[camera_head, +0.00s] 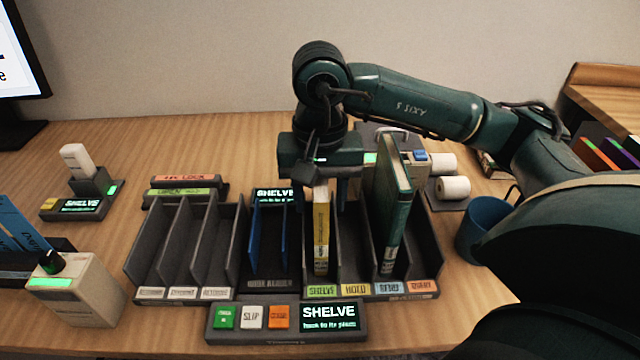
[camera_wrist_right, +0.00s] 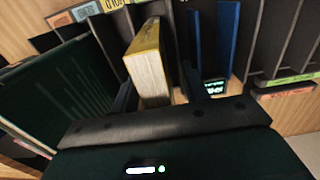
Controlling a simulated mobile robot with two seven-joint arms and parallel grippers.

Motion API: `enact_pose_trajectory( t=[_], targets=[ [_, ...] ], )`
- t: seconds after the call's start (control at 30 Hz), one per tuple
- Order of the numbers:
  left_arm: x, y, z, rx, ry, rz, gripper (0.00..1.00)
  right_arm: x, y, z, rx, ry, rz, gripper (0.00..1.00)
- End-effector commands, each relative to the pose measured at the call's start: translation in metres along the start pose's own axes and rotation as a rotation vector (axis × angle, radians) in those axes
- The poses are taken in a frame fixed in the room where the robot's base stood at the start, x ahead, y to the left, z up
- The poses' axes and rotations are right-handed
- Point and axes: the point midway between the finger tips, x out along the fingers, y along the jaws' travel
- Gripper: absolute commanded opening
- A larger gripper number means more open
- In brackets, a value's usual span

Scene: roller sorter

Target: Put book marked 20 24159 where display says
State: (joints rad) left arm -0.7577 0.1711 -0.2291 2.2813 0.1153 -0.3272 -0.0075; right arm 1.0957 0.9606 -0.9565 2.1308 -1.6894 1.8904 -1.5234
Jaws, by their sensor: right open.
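A yellow book (camera_head: 321,235) stands upright in the bin's compartment behind the green SHELVE label (camera_head: 323,291). Its marking is too small to read. My right gripper (camera_head: 328,195) is open above it, and in the right wrist view the book's top (camera_wrist_right: 150,68) shows between the two fingers (camera_wrist_right: 157,92), not clamped. A green book (camera_head: 393,215) stands upright in the compartment behind the blue label (camera_head: 388,288). The front display (camera_head: 329,315) reads SHELVE. My left gripper is out of view.
An empty grey rack (camera_head: 185,245) stands left of a dark centre slot with blue dividers (camera_head: 267,250). The front panel has green, white and orange buttons (camera_head: 252,317). A blue mug (camera_head: 484,228) and paper rolls (camera_head: 453,189) are at right. A beige box (camera_head: 75,292) stands at front left.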

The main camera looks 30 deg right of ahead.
Motion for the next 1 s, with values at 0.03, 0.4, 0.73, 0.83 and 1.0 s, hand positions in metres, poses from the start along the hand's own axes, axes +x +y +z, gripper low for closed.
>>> enact_pose_trajectory(
  t=[0.03, 0.4, 0.73, 0.83, 1.0],
  targets=[
    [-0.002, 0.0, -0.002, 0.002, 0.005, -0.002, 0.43, 0.0, 0.0, 0.0, 0.0, 0.0, 0.0, 0.45],
    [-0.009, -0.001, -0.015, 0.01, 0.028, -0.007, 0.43, -0.057, -0.001, -0.001, -0.001, 0.004, -0.005, 0.45],
    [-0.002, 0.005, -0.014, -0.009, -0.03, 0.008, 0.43, -0.121, 0.0, -0.001, 0.001, 0.004, -0.002, 0.45],
    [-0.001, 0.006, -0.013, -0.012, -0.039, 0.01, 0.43, -0.129, 0.0, 0.0, 0.001, 0.002, -0.001, 0.45],
    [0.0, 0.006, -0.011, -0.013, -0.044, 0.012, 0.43, -0.133, 0.0, 0.0, 0.001, 0.001, -0.001, 0.45]
  ],
)
